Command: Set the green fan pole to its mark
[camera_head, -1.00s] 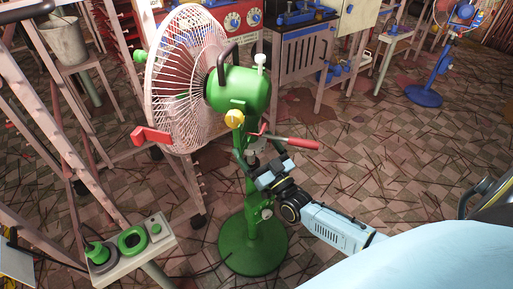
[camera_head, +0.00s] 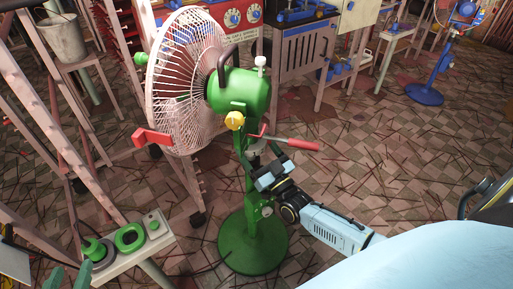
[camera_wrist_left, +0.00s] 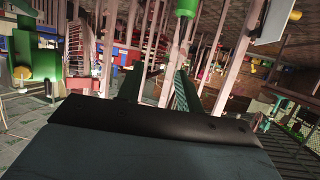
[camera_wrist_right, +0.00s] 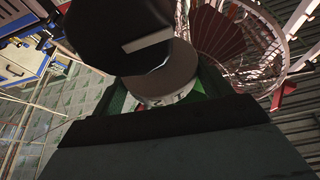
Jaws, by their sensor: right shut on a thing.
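The green fan (camera_head: 240,90) stands upright on a round green base (camera_head: 253,245), with a white wire cage at its left. Its green pole (camera_head: 250,190) rises from the base to the motor head. My right gripper (camera_head: 259,162) is shut on the pole at its upper part, below the red lever. In the right wrist view a grey ring with small markings (camera_wrist_right: 165,98) sits between the fingers, below a dark round part. The mark itself is hard to make out. My left gripper (camera_wrist_left: 158,85) is open and empty; its green tips show at the lower left of the head view (camera_head: 66,280).
A red lever (camera_head: 290,144) sticks out right of the pole, and a yellow knob (camera_head: 235,121) sits under the head. The tiled floor at right is open.

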